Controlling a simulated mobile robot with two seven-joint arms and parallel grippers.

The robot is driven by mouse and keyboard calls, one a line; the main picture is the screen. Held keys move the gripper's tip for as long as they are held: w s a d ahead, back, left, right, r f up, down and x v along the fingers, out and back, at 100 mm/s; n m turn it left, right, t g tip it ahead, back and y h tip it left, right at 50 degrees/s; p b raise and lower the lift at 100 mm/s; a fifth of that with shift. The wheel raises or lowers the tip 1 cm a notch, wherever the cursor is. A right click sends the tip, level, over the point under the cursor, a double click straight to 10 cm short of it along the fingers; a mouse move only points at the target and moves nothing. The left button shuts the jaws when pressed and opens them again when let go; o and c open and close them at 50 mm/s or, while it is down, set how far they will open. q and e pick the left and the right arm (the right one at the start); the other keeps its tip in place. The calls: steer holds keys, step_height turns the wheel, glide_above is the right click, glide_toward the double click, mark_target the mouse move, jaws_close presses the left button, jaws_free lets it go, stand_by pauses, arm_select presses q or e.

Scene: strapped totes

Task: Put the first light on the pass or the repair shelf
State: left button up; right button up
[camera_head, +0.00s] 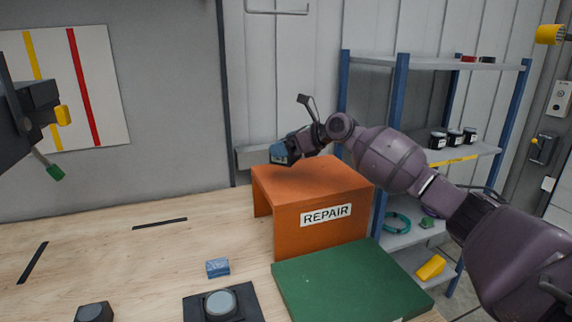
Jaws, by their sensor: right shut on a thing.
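My right gripper (299,146) is shut on a small blue block-like thing (281,154), probably a light. It holds it over the back left of the orange repair shelf (290,217), which has a white REPAIR label. Whether the held thing touches the shelf top is hard to tell. A second blue block (217,267) lies on the wooden bench, left of the shelf. A flat green pad (345,284), perhaps the pass, lies in front of the shelf. I see no left gripper.
A round grey button on a black base (220,303) stands at the bench front, with another dark knob (94,312) to its left. A blue-post rack (400,100) stands right. A dark fixture (35,105) juts in at left.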

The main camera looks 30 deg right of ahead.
mark_target(286, 163)
step_height(286, 163, down, 6)
steer(key=shift+r+b, duration=0.25)
steer(key=shift+b, duration=0.15)
steer(key=o, duration=0.9)
steer(key=shift+f, duration=0.1)
